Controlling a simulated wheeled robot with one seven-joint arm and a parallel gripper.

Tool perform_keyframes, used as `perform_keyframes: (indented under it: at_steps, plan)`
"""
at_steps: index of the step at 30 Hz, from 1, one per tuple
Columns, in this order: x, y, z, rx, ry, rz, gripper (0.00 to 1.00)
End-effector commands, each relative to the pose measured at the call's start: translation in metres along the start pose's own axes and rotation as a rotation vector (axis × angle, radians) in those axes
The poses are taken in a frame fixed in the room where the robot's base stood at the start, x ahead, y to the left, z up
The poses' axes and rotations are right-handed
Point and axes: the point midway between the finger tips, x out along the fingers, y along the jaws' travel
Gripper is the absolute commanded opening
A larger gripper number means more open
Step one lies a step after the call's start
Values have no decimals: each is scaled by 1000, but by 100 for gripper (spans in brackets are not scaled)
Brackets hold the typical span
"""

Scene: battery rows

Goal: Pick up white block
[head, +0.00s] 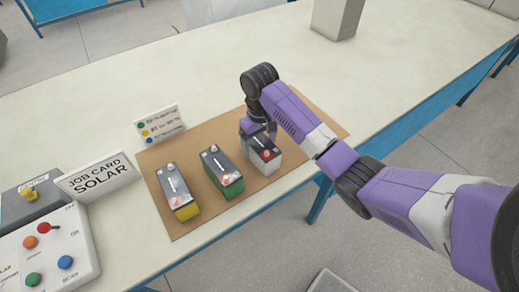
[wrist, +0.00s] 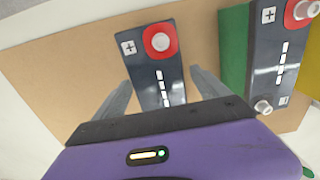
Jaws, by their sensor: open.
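The white block (head: 265,162) is a battery-shaped block with a dark top and a red-ringed terminal. It stands at the right end of a row on a brown mat (head: 208,222). In the wrist view its dark top (wrist: 158,68) lies between the two fingers. My gripper (wrist: 157,88) is open, with one finger on each side of the block. In the head view my gripper is over the far end of the block and hides part of it. I cannot tell whether the fingers touch it.
A green block (head: 222,172) stands just left of the white one, and a yellow block (head: 178,198) further left. A colour-dot sign (head: 159,126), a job card (head: 98,180) and a button panel (head: 48,250) stand left.

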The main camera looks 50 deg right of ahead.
Motion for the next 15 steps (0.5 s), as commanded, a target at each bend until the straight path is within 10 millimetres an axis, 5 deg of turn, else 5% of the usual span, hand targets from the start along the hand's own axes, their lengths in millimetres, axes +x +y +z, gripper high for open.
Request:
perform_keyframes:
  at_steps: [7, 15]
  plan:
    - [2, 0, 0, 0, 2, 0, 85]
    - [2, 0, 0, 0, 2, 0, 34]
